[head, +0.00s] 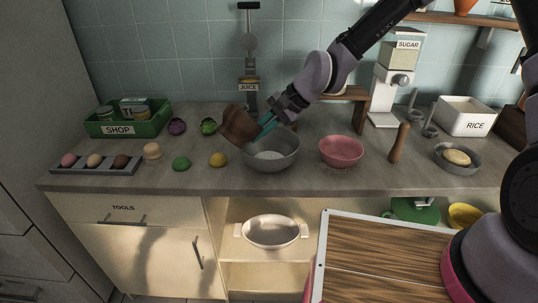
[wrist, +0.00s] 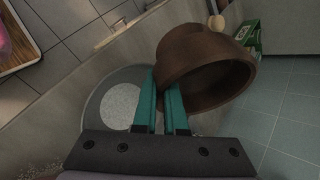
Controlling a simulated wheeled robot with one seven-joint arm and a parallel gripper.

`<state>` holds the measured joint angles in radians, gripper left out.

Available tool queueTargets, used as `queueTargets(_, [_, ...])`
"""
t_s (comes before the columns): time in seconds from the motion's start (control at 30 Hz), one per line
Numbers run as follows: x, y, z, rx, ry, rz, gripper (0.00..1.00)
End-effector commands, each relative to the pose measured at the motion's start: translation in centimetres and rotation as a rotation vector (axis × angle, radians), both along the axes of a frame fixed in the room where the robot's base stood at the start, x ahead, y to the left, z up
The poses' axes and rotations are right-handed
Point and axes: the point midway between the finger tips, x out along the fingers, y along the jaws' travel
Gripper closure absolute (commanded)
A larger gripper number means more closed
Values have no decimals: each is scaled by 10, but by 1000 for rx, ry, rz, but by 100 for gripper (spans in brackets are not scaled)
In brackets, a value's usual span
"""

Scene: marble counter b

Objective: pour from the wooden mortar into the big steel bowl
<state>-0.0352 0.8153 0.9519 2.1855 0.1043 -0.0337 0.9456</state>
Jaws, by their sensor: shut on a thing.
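The brown wooden mortar (head: 239,124) is held tilted at the left rim of the big steel bowl (head: 284,153). My gripper (head: 266,122) is shut on the mortar's wall; its teal fingers also show in the wrist view (wrist: 161,100). In the wrist view the mortar (wrist: 205,65) lies well over on its side, and I see part of its dark inside, with no contents visible there. The steel bowl (wrist: 91,120) sits below and to the left in that view. A pale, whitish granular layer (wrist: 121,106) lies on its bottom.
A pink bowl (head: 341,150) stands just right of the steel bowl, with a wooden pestle (head: 399,143) beyond. A yellow ball (head: 218,159) and a green one (head: 181,163) lie to the left. A green SHOP crate (head: 128,128) and a JUICE dispenser (head: 249,88) stand behind.

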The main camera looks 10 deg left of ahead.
Motion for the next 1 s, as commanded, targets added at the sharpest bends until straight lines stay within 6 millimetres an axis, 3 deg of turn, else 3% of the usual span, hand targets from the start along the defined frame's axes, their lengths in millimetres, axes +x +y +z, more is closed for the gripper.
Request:
queueTargets(0.47, [-4,6,16,-136,-138,2,100])
queueTargets(1.0, [-14,15,10,-231,-221,3,100])
